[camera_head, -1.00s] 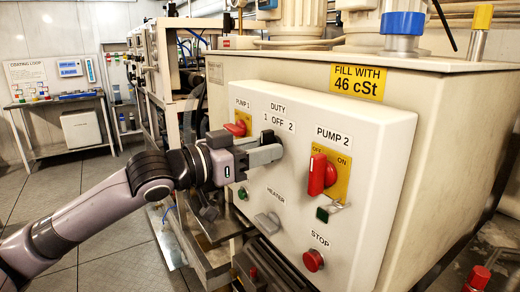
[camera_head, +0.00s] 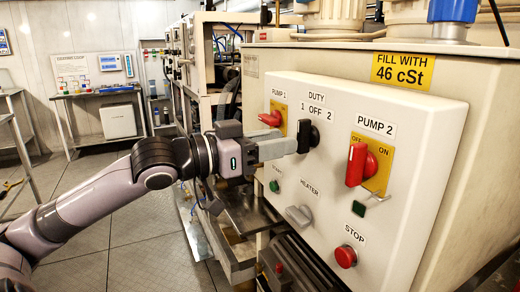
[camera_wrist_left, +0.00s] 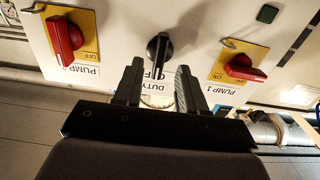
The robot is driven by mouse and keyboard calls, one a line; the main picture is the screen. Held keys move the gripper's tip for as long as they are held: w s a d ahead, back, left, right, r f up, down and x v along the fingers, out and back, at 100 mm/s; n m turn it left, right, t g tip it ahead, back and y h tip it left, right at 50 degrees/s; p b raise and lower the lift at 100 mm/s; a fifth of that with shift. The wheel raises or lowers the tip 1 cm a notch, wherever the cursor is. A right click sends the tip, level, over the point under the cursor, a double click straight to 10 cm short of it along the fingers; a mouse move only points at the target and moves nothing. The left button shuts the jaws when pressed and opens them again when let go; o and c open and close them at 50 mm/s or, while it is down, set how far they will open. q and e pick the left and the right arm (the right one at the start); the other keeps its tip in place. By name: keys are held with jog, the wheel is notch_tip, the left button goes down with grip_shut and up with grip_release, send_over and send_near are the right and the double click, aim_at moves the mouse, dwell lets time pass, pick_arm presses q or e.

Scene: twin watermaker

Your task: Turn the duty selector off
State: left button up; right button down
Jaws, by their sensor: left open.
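The duty selector is a black knob (camera_head: 309,136) below the DUTY 1 OFF 2 labels on the white panel (camera_head: 330,235). In the left wrist view, which is upside down, the knob (camera_wrist_left: 158,47) has its narrow grip running nearly straight toward the middle of the label. My left gripper (camera_head: 290,146) is in front of the knob, at its left in the head view. In the left wrist view its fingers (camera_wrist_left: 159,72) are open, one on each side of the knob's line, with a gap on both sides. Any contact cannot be told. My right gripper is not in view.
Red switches on yellow plates flank the selector: pump 1 (camera_head: 271,118) at left and pump 2 (camera_head: 361,165) at right. Below are a grey heater knob (camera_head: 298,215), a green button (camera_head: 274,186) and a red stop button (camera_head: 346,256). Open floor lies left.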

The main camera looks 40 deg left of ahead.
pick_arm(q)
jog(key=shift+v, duration=1.3)
jog(key=w+a+f+n+g+y+p, duration=0.1)
jog(key=a+f+n+y+p, duration=0.1)
jog(key=f, duration=0.9)
jog(key=a+f+n+g+y+p, duration=0.1)
jog(key=a+f+n+y+p, duration=0.15)
jog(key=f, duration=0.75)
jog(key=s+d+f+m+g+p, duration=0.1)
jog(key=s+d+f+g+p, duration=0.1)
jog(key=s+d+f, duration=0.4)
jog(key=s+d+f+m+g+p, duration=0.1)
jog(key=s+d+f+g+p, duration=0.1)
jog(key=s+d+f, duration=0.5)
jog(key=d+f, duration=0.3)
jog(key=f, duration=0.3)
jog(key=shift+d+f, duration=0.3)
jog(key=shift+d, duration=0.1)
